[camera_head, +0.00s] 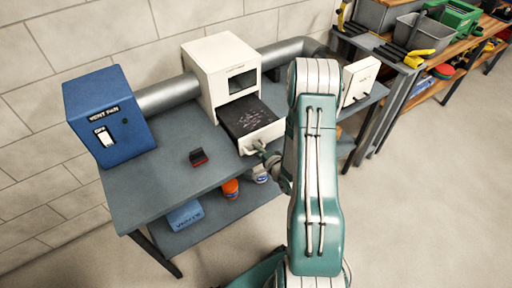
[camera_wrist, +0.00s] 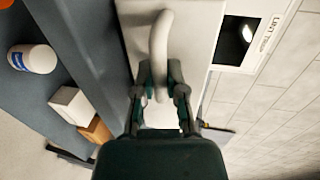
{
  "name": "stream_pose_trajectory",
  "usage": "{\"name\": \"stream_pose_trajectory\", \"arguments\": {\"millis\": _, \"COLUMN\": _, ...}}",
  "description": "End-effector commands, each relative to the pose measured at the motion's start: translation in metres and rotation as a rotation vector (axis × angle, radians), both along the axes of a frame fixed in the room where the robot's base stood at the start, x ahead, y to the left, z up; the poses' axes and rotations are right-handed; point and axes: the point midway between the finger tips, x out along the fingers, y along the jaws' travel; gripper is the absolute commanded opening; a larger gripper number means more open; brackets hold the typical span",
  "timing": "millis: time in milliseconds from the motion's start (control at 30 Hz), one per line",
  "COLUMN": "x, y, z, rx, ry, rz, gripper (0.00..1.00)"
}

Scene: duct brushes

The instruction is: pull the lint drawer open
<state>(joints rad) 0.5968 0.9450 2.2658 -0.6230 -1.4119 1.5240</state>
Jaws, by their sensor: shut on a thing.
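The white lint box (camera_head: 222,72) stands on the grey bench against the duct. Its lint drawer (camera_head: 250,118) sticks out toward the front, with dark grey, speckled lint showing inside. My gripper (camera_head: 264,152) is at the drawer's front, partly hidden by my arm. In the wrist view, my gripper (camera_wrist: 159,95) is shut on the curved, pale drawer handle (camera_wrist: 161,40), with a finger on each side of it. The drawer front (camera_wrist: 190,30) is close behind the fingers.
A blue vent fan box (camera_head: 108,115) with an OFF switch stands at left. A small red and black object (camera_head: 198,158) lies on the bench (camera_head: 150,185). A white panel with a handle (camera_head: 360,80) stands at right. Bottles and a blue box (camera_head: 186,214) are on the lower shelf.

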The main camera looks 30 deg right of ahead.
Motion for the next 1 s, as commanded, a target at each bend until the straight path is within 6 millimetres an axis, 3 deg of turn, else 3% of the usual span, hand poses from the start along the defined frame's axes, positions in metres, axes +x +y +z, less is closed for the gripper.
{"name": "stream_pose_trajectory", "arguments": {"millis": 133, "x": -0.002, "y": 0.002, "z": -0.005, "rx": 0.005, "ry": 0.015, "rz": 0.001, "gripper": 0.00}}
{"name": "stream_pose_trajectory", "arguments": {"millis": 167, "x": -0.002, "y": 0.002, "z": -0.005, "rx": 0.005, "ry": 0.015, "rz": 0.001, "gripper": 0.29}}
{"name": "stream_pose_trajectory", "arguments": {"millis": 200, "x": -0.002, "y": 0.002, "z": -0.004, "rx": 0.005, "ry": 0.015, "rz": 0.001, "gripper": 0.47}}
{"name": "stream_pose_trajectory", "arguments": {"millis": 233, "x": -0.002, "y": 0.002, "z": -0.004, "rx": 0.004, "ry": 0.014, "rz": 0.001, "gripper": 0.51}}
{"name": "stream_pose_trajectory", "arguments": {"millis": 667, "x": -0.006, "y": 0.000, "z": 0.000, "rx": 0.003, "ry": 0.006, "rz": -0.002, "gripper": 0.51}}
{"name": "stream_pose_trajectory", "arguments": {"millis": 1000, "x": -0.069, "y": -0.004, "z": 0.013, "rx": 0.004, "ry": 0.008, "rz": -0.006, "gripper": 0.51}}
